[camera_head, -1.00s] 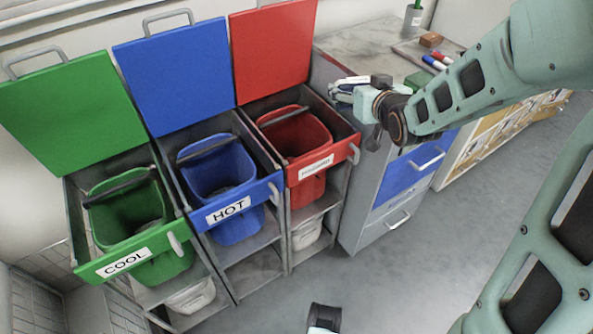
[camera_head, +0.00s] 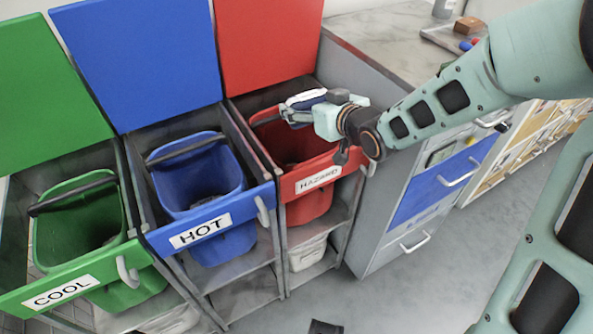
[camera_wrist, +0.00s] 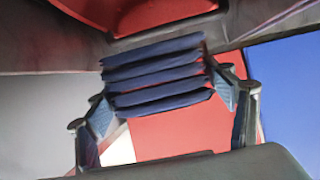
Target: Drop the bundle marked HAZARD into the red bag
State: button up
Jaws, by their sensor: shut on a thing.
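My gripper (camera_head: 296,108) is over the red bag (camera_head: 309,206), shut on a folded dark blue bundle with a white part (camera_head: 306,97). In the wrist view the bundle (camera_wrist: 157,75) shows as several navy layers between the two fingers (camera_wrist: 163,97). No mark on it can be read. The red bag hangs open in the right-hand drawer, behind a red front labelled HAZARD (camera_head: 318,178). The bundle is held above the bag's opening, near its back; my gripper hides part of the opening. A red rim shows at the top of the wrist view.
The blue bag (camera_head: 200,180) labelled HOT and the green bag (camera_head: 80,220) labelled COOL stand open to the left. A raised red lid (camera_head: 267,45) is behind the red bag. A grey cabinet (camera_head: 395,235) with a counter stands to the right.

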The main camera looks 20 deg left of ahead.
notch_tip(320, 180, down, 5)
jog(key=b, duration=0.4)
jog(key=shift+f, duration=0.2)
jog(key=o, duration=1.4)
jog(key=shift+c, duration=0.2)
jog(key=shift+d, duration=0.1)
jog(key=v, duration=1.2)
jog(key=shift+s+r, duration=0.1)
